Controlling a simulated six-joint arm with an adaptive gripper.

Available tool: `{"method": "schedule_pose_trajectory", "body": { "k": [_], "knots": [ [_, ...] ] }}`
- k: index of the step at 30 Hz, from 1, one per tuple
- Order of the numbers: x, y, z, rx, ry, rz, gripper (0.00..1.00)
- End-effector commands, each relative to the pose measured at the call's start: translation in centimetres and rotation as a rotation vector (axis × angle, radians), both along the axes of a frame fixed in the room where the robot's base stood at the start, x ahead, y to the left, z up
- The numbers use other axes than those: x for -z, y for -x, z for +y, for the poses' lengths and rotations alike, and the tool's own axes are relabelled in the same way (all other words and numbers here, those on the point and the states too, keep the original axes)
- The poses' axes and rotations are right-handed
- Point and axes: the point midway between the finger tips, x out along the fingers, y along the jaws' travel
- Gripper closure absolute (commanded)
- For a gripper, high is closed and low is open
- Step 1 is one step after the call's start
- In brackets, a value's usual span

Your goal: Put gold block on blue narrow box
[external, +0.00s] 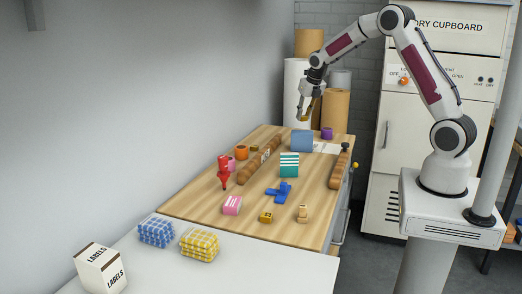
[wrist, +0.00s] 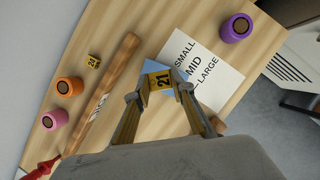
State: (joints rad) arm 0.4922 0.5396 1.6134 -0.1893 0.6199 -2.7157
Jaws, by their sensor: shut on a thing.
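A gold block (wrist: 160,81) marked 21 is held between the fingertips of my gripper (wrist: 161,90) in the wrist view. My gripper (external: 305,112) hangs in the air above the far end of the wooden table in the external view, where the held block is too small to make out clearly. The blue box (external: 302,141) stands on the table below my gripper. In the wrist view the blue box (wrist: 152,66) is mostly hidden behind the held block and fingers.
A wooden bar (external: 258,162) lies to the left. A green-striped box (external: 289,165) stands nearer the camera. Another gold block (external: 266,217) lies near the front.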

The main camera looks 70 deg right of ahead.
Motion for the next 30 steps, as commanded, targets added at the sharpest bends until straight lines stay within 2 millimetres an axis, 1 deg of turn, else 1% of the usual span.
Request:
{"method": "schedule_pose_trajectory", "body": {
  "k": [5,12,16,19,30],
  "knots": [
    [0.6,0.0,0.0,0.000,-0.001,0.001,1.00],
    [3.4,0.0,0.0,0.000,-0.001,0.002,1.00],
    [4.6,0.0,0.0,0.000,0.000,0.001,1.00],
    [4.9,0.0,0.0,0.001,0.000,-0.001,1.00],
    [5.1,0.0,0.0,0.001,0.000,-0.002,1.00]
  ]
}}
